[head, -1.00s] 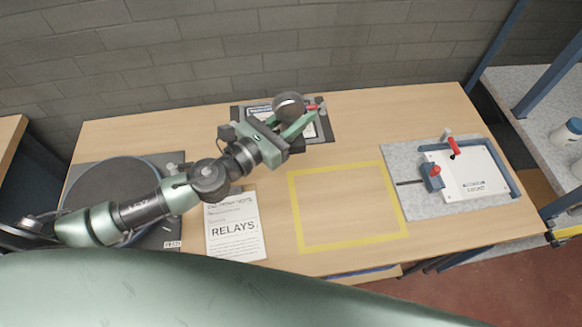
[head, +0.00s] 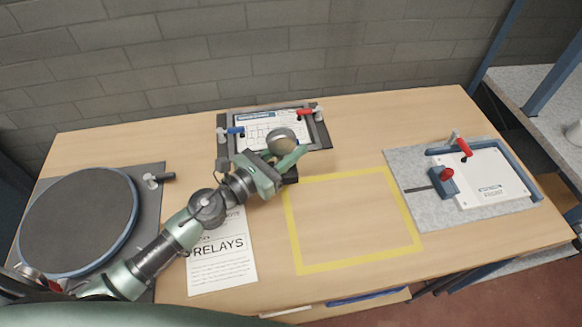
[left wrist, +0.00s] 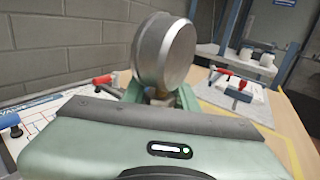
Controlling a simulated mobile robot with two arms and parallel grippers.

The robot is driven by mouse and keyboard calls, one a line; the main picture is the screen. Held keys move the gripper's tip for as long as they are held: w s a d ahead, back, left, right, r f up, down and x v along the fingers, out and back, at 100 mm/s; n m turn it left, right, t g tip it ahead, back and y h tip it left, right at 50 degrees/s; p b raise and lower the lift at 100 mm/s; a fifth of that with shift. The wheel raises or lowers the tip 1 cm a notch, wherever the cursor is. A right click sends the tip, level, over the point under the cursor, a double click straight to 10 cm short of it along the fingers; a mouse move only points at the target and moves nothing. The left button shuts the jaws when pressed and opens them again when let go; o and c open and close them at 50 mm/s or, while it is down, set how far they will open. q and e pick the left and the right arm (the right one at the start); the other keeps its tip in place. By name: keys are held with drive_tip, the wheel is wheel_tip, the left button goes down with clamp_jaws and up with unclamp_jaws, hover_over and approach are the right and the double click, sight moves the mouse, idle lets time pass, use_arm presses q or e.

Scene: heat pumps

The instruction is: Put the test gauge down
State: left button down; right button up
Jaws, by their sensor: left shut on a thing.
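The test gauge (head: 282,140) is a round grey metal disc held at the end of my left gripper (head: 288,158). The gripper is shut on it, above the table near the front edge of the dark board. In the left wrist view the gauge (left wrist: 166,50) stands up on edge between the green fingers, with its face turned to the right. The lower part of the gauge is hidden by the gripper body. My right gripper is in neither view.
A yellow taped square (head: 355,219) is empty. A grey panel (head: 425,208) lies right, a round plate (head: 78,222) left. A RELAYS sheet (head: 222,262) lies in front.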

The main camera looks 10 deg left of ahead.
use_arm(q)
wheel_tip(320, 180, down, 4)
drive_tip(key=b, duration=0.2)
drive_tip(key=shift+r+b, duration=0.15)
drive_tip(key=shift+b, duration=0.15)
drive_tip(key=shift+f, duration=0.25)
drive_tip(key=shift+f+b, duration=0.2)
drive_tip(key=shift+b, duration=0.1)
drive_tip(key=c, duration=1.1)
unclamp_jaws()
drive_tip(key=shift+r, duration=0.1)
